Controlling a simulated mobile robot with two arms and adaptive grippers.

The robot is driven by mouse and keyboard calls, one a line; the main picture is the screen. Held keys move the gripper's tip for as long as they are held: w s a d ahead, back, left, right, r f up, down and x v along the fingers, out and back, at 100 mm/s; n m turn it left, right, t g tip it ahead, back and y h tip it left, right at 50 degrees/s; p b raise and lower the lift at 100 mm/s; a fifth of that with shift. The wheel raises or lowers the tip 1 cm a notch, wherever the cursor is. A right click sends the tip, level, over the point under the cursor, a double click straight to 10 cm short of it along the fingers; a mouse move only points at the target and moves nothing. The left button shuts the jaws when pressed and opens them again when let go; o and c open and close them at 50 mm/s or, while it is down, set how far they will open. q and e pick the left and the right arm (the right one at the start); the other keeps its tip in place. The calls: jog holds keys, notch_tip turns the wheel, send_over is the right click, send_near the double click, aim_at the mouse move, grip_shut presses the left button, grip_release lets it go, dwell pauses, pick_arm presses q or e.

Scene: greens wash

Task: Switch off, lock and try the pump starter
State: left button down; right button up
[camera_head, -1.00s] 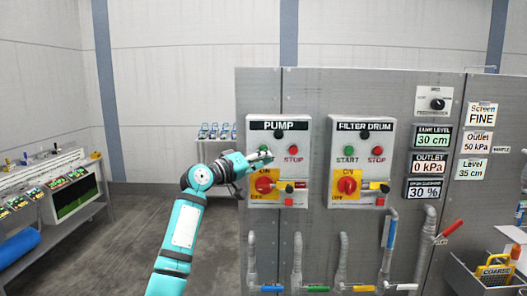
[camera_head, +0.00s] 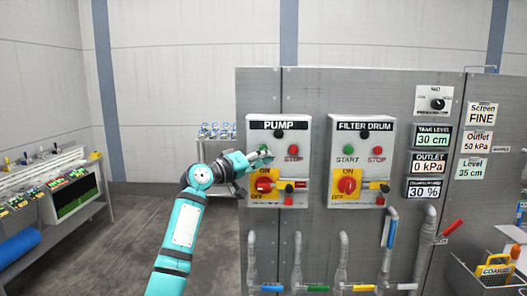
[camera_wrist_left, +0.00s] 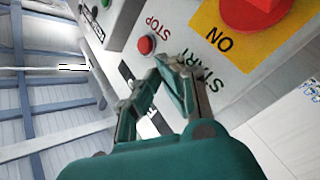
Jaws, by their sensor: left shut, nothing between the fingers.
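The pump starter (camera_head: 251,205) is a light grey box marked PUMP on the metal panel. It has a dark round lamp (camera_head: 278,133), a red STOP button (camera_head: 293,150) and a red rotary switch (camera_head: 264,185) on a yellow ON/OFF plate. A small yellow-and-red fitting (camera_head: 290,185) sits right of the switch. My left gripper (camera_head: 263,154) is shut and empty, its tips at the START button, which they hide; contact cannot be told. In the left wrist view, the fingertips (camera_wrist_left: 170,65) are beside the STOP button (camera_wrist_left: 147,45). My right gripper is not in view.
A similar FILTER DRUM starter (camera_head: 335,202) is to the right. Several pipes with coloured handles run below. Readouts such as the tank level display (camera_head: 432,140) hang further right. A bench (camera_head: 75,205) stands left, with open floor between.

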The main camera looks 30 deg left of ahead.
pick_arm(q)
jog(key=shift+w, duration=0.1)
dwell(0.4)
jog(key=shift+w+a, duration=0.25)
jog(key=shift+w, duration=0.05)
jog(key=shift+w+a+r, duration=0.1)
jog(key=shift+w+a, duration=0.15)
jog(key=shift+w, duration=0.1)
dwell(0.9)
jog(key=shift+s+d, duration=0.45)
jog(key=shift+s, duration=0.3)
jog(key=shift+s+d, duration=0.45)
jog(key=shift+s, duration=0.25)
jog(key=shift+s+d, duration=0.4)
jog(key=shift+s, duration=0.3)
jog(key=shift+s+d, duration=0.45)
jog(key=shift+s, duration=0.25)
